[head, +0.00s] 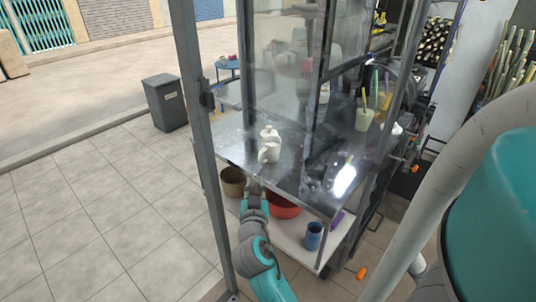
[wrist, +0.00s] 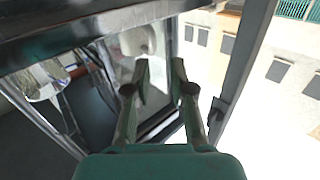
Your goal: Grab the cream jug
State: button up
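The cream jug (head: 269,146), pale with a lid or knob on top, stands upright on the metal counter (head: 230,154) of the press stall. My gripper (head: 255,186) is below and slightly left of it in the head view, at the counter's front edge. In the wrist view, my gripper's two fingers (wrist: 160,64) are apart with nothing between them. A pale rounded thing (wrist: 138,40), which looks like the jug, shows just beyond the fingertips and to the left. It is partly cut off by a metal edge.
A metal post (head: 199,130) and glass panes frame the counter. A pale cup with coloured straws (head: 364,119) stands to the right. On the lower shelf are a red bowl (head: 284,208), a brown pot (head: 232,182) and a blue cup (head: 313,237). A grey bin (head: 166,103) stands at left.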

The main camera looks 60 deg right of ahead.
aim_at(260, 160)
jog(key=shift+m+g+h, duration=0.3)
jog(key=shift+m+g, duration=0.1)
jog(key=x, duration=0.4)
jog(key=r+x, duration=0.1)
jog(key=x, duration=0.1)
jog(key=shift+s+d+r, duration=0.1)
jog(key=shift+s+d, duration=0.2)
jog(key=shift+f+x, duration=0.15)
jog(key=shift+x, duration=1.25)
jog(key=shift+f+x, duration=0.15)
jog(key=shift+x, duration=1.25)
grip_shut()
